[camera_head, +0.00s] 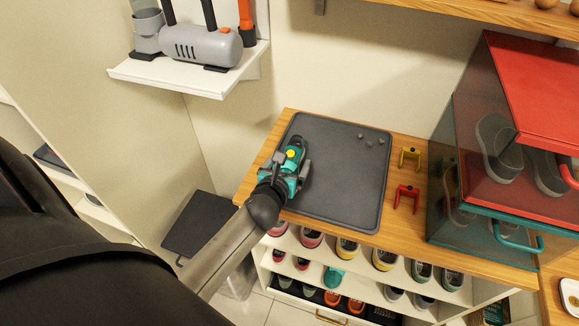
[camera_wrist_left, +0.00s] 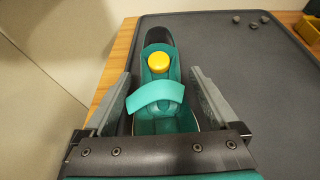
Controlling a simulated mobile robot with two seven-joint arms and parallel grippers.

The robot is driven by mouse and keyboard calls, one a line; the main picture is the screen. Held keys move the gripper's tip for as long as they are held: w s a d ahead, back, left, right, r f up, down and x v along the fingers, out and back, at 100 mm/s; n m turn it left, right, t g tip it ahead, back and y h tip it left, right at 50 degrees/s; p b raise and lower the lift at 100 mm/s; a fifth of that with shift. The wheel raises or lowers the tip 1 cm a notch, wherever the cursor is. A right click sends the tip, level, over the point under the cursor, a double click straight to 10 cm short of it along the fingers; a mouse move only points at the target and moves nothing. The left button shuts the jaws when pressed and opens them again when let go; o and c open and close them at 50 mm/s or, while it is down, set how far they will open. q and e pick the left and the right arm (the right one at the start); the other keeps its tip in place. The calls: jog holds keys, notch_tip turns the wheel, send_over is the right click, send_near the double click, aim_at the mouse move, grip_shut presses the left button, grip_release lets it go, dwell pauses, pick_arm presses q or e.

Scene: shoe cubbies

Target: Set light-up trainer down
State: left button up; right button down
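The light-up trainer (camera_head: 290,161) is teal with a yellow round button and a dark toe. It appears to lie on the left part of the dark grey mat (camera_head: 340,178), toe away from my arm. In the left wrist view the trainer (camera_wrist_left: 156,97) is between the two grey fingers of my left gripper (camera_wrist_left: 161,73), with narrow gaps showing on both sides. My left gripper also shows from above in the head view (camera_head: 289,169), its fingers straddling the trainer and apart. The trainer's underside is hidden. My right gripper is not in view.
Small grey lumps (camera_head: 370,139) lie at the mat's back right. A yellow bracket (camera_head: 410,155) and a red bracket (camera_head: 406,195) stand right of it. Stacked red and teal clear boxes (camera_head: 520,100) hold shoes at right. Shoe cubbies (camera_head: 385,285) are below. The mat's middle is clear.

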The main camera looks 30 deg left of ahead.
pick_arm(q)
jog(key=c, duration=1)
jog(key=shift+c, duration=1.2)
jog(key=shift+r, duration=0.2)
